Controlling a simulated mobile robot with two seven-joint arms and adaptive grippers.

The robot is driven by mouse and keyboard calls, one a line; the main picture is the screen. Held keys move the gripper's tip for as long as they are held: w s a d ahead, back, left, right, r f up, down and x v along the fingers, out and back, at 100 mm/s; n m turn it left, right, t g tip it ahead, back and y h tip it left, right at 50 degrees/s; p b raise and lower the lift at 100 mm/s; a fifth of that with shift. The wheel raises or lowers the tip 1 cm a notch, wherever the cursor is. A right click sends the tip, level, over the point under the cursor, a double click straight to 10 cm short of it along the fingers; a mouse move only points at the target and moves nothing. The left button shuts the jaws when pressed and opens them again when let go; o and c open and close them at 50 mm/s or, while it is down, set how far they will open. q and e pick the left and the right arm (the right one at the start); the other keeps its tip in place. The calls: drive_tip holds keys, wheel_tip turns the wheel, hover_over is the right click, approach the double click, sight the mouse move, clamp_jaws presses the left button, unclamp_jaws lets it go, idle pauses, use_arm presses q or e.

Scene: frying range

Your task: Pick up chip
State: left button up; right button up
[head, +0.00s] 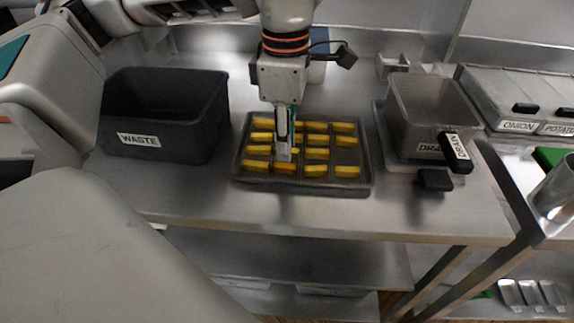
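Several yellow chips (316,154) lie in rows on a dark metal tray (363,175) in the middle of the steel table. My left gripper (284,155) points down over the tray, with its fingertips at a chip (284,168) in the front row, second from the left. The fingers look close together, and they hide part of the chips behind them. I cannot tell whether they hold a chip or are apart. My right gripper is not in view.
A black bin marked WASTE (212,135) stands left of the tray. A grey container marked DRAIN (415,115) with a black handle stands to the right. Lidded ONION and POTATO containers (517,95) are at the far right. The table front (330,213) is clear.

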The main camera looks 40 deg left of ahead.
sight(287, 166)
use_arm(q)
wheel_tip(287, 166, down, 4)
drive_tip(key=shift+f+b, duration=0.25)
drive_tip(key=shift+b, duration=0.25)
drive_tip(key=shift+w+f, duration=0.1)
drive_tip(key=shift+f, duration=0.15)
drive_tip(key=shift+r, duration=0.1)
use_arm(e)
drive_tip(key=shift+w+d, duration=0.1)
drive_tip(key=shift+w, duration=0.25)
use_arm(q)
drive_tip(key=c, duration=0.5)
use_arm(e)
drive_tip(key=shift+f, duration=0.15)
